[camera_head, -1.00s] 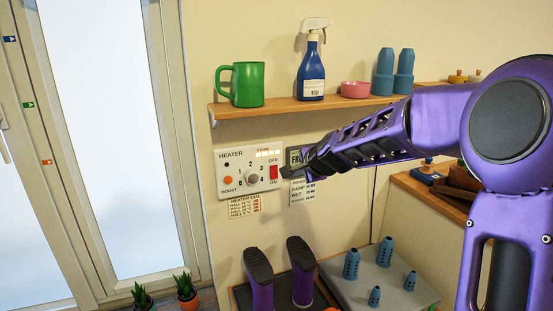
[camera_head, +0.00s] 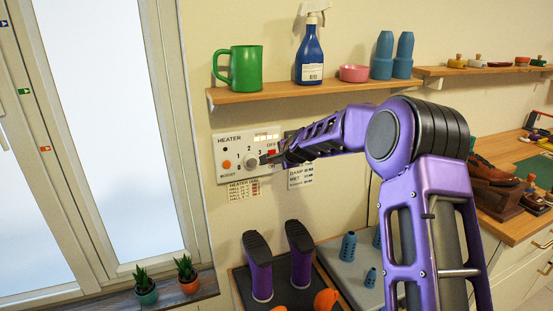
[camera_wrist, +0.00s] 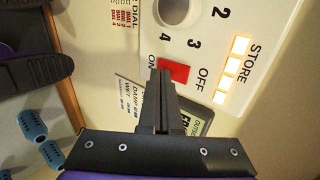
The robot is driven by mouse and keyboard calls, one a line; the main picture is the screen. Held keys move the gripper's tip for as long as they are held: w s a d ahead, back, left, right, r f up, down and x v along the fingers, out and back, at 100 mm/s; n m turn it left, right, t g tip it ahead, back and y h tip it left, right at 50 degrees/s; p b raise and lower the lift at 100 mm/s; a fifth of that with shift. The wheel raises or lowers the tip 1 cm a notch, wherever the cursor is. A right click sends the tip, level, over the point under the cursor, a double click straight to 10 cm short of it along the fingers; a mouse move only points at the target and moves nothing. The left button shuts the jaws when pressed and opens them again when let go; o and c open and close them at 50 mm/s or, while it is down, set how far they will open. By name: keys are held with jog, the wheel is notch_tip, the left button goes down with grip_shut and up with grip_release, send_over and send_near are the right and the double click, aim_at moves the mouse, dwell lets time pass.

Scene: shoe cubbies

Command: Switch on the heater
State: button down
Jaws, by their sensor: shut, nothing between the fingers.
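The heater panel (camera_head: 231,153) is a white plate on the wall, with an orange button, a grey dial (camera_head: 251,163) and a red switch (camera_head: 272,152). In the wrist view the red switch (camera_wrist: 177,70) lies between the words ON and OFF. My gripper (camera_head: 264,159) is shut and empty, its tips at the panel just by the switch. In the wrist view the fingertips (camera_wrist: 161,76) overlap the switch's edge on the ON side and hide part of it. I cannot tell whether they touch it or which way it is tipped.
A shelf (camera_head: 290,90) above holds a green mug (camera_head: 245,68), a spray bottle (camera_head: 310,58), a pink bowl (camera_head: 354,73) and blue cups. A small display (camera_wrist: 195,122) sits beside the panel. Boots (camera_head: 259,265) stand below; potted plants (camera_head: 187,274) are at lower left.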

jog(key=shift+w+a, duration=0.1)
jog(key=shift+w, duration=0.15)
jog(key=shift+w+a+f, duration=0.1)
jog(key=shift+f, duration=0.25)
dwell(0.5)
